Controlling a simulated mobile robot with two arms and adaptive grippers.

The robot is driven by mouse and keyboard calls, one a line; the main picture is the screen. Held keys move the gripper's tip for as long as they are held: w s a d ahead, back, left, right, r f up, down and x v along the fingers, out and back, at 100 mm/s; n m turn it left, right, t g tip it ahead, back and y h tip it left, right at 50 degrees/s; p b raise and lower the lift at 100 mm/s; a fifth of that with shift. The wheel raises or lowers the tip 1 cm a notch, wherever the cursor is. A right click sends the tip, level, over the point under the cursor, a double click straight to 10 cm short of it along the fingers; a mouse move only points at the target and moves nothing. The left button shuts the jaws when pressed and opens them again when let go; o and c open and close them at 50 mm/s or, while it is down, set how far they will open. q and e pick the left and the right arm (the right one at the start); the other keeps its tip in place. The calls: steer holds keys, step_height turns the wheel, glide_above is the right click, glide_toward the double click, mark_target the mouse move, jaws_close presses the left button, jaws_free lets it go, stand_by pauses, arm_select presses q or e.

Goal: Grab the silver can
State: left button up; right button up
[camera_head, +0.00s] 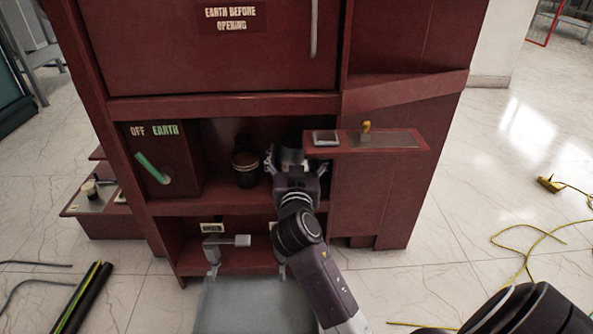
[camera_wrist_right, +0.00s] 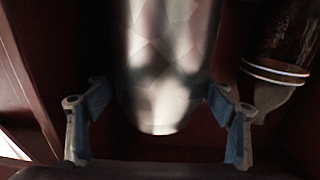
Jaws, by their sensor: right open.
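The silver can (camera_wrist_right: 170,65) is shiny and cylindrical, and it stands out in the middle of the right wrist view. My right gripper (camera_wrist_right: 157,92) is open, with one blue-padded finger on each side of the can's near end. I cannot tell whether either pad touches it. In the head view my right gripper (camera_head: 289,160) reaches into the middle shelf of the dark red cabinet. There the can (camera_head: 291,156) shows only in part, between the fingers. My left gripper is not in view.
A dark jar (camera_head: 246,162) stands on the shelf (camera_head: 222,202) left of my gripper. A jar with a pale rim (camera_wrist_right: 273,76) is close on the right in the wrist view. A small red ledge (camera_head: 380,148) juts out to the right. Yellow cable (camera_head: 520,236) lies on the floor.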

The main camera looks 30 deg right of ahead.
steer(key=shift+r, duration=0.1)
steer(key=c, duration=1.1)
steer(key=shift+r, duration=0.1)
